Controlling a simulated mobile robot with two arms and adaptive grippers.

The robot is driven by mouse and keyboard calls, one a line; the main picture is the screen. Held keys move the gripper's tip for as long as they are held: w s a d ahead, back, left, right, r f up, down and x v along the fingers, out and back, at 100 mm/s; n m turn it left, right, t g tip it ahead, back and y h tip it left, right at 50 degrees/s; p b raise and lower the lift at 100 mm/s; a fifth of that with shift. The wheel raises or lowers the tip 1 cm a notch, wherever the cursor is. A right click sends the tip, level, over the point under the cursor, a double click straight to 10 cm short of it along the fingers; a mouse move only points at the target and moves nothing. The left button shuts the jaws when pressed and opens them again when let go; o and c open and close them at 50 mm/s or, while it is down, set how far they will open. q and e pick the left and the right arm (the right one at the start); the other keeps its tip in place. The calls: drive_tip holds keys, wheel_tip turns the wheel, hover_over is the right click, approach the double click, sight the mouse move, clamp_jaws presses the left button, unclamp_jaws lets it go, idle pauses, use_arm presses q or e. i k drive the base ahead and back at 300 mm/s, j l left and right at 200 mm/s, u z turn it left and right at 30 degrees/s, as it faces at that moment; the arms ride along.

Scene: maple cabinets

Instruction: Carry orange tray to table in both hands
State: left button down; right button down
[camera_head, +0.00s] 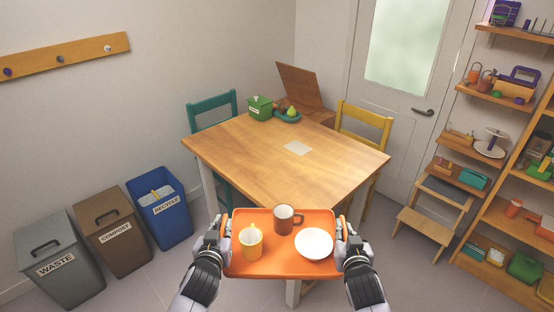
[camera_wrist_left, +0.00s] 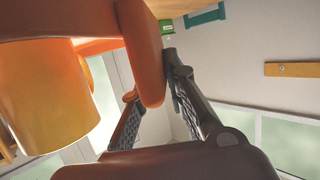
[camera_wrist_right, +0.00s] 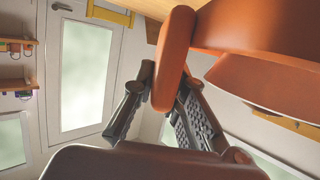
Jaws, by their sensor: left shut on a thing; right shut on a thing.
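The orange tray (camera_head: 277,268) is in the lower middle of the head view, in front of the table's near end and overlapping it in the picture. It carries a brown mug (camera_head: 284,219), a yellow mug (camera_head: 250,243) and a white bowl (camera_head: 314,244). My left gripper (camera_head: 226,227) is shut on the tray's left side; its fingers (camera_wrist_left: 150,95) show around the handle in the left wrist view. My right gripper (camera_head: 340,227) is shut on the right side; its fingers (camera_wrist_right: 165,95) show around the handle in the right wrist view. The wooden table (camera_head: 240,150) stands beyond the tray.
A white sheet (camera_head: 298,148) lies on the table. A green box (camera_head: 260,107) and a teal fruit dish (camera_head: 287,115) stand at its far end. A teal chair (camera_head: 212,103) and yellow chair (camera_head: 364,116) flank it. Bins (camera_head: 120,232) stand left; a step stool (camera_head: 433,211) stands right.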

sight(278, 175)
drive_tip(key=i+j, duration=0.15)
drive_tip(key=i, duration=1.4)
